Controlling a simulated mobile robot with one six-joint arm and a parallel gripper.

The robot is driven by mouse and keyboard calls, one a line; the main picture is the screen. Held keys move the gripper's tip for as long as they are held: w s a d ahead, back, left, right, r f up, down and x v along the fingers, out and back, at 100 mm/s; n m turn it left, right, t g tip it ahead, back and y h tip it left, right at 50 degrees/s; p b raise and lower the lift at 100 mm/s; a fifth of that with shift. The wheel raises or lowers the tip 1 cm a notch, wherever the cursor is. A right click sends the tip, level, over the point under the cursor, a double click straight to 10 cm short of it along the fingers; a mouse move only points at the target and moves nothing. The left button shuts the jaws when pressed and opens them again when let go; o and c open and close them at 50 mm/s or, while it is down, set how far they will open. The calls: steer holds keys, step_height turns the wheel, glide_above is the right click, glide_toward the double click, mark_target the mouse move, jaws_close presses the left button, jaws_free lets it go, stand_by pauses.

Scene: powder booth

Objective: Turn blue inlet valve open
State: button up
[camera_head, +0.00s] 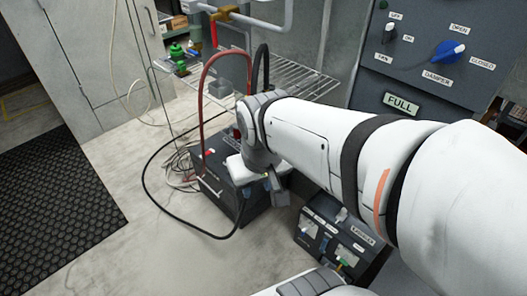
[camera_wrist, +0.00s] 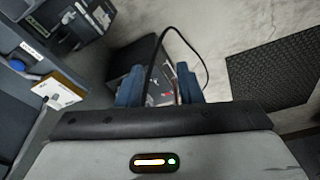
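No valve that I can clearly tell as the blue inlet valve is in view.
The dark box (camera_head: 235,205) with red and black hoses stands on the floor below my wrist. A small control box (camera_head: 335,240) is to its right. A wire shelf (camera_head: 300,78) is behind.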

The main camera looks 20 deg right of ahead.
steer(key=w+d+f+n+g+h+b, duration=0.2)
steer(key=w+d+f+g+h+b, duration=0.15)
steer(key=d+f+b, duration=0.5)
steer(key=w+d+f+n+g+h+b, duration=0.25)
steer(key=d+f+g+h, duration=0.2)
steer(key=f, duration=0.75)
steer(key=n+t+h+b, duration=0.4)
steer(key=n+h+b, duration=0.65)
steer(key=b, duration=0.55)
glide_above(302, 234)
steer(key=s+a, duration=0.2)
steer(key=a, duration=0.3)
step_height(302, 234, down, 36)
steer(key=r, duration=0.1)
step_height(302, 234, down, 22)
steer(key=n+t+y+b, duration=0.2)
steer(key=n+t+b, duration=0.4)
steer(key=n+t, duration=0.15)
steer(key=shift+t, duration=0.35)
steer(key=b+x, duration=0.2)
steer(key=x, duration=0.4)
steer(key=shift+w+d, duration=0.1)
steer(key=shift+d, duration=0.1)
steer(key=shift+c, duration=0.4)
jaws_close()
